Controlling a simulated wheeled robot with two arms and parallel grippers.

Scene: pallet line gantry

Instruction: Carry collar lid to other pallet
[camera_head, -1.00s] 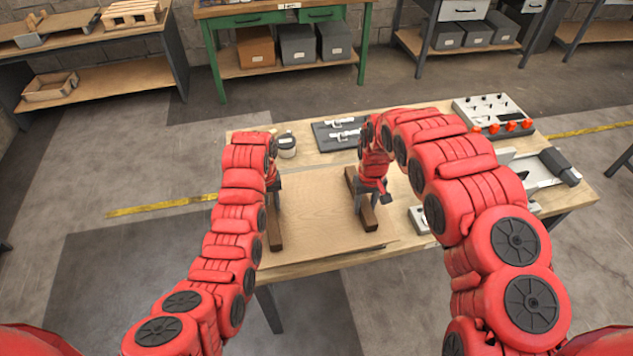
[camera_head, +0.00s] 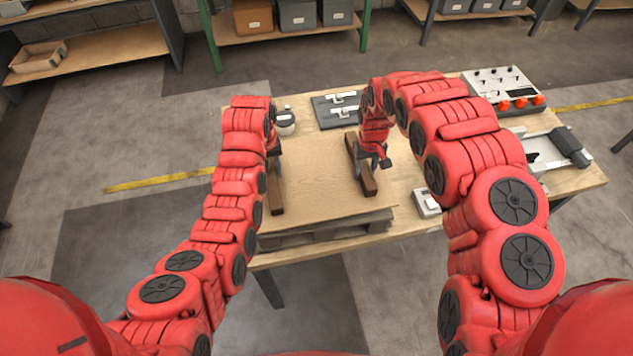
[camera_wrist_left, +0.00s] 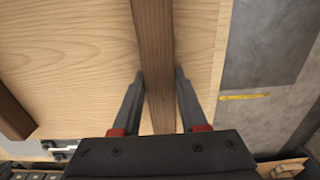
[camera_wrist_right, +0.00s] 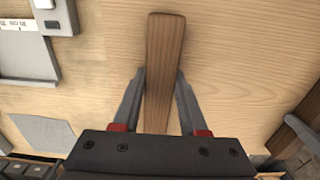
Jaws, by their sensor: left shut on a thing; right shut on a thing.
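The lid is a flat light-wood board (camera_head: 318,170) with two dark wooden battens on top, in the middle of the table. My left gripper (camera_head: 273,150) is shut on the left batten (camera_head: 276,192), which lies between its fingers in the left wrist view (camera_wrist_left: 155,60). My right gripper (camera_head: 372,158) is shut on the right batten (camera_head: 363,172); it also shows between the fingers in the right wrist view (camera_wrist_right: 165,70). A dark, weathered slatted wooden pallet (camera_head: 325,232) shows below the lid's front edge. Whether the lid touches it I cannot tell.
Behind the lid are a round dark-and-white container (camera_head: 285,123) and a dark tray with white tools (camera_head: 338,108). On the right are a control box with orange knobs (camera_head: 505,90), a small white device (camera_head: 427,203) and a grey machine (camera_head: 553,148). The floor in front is clear.

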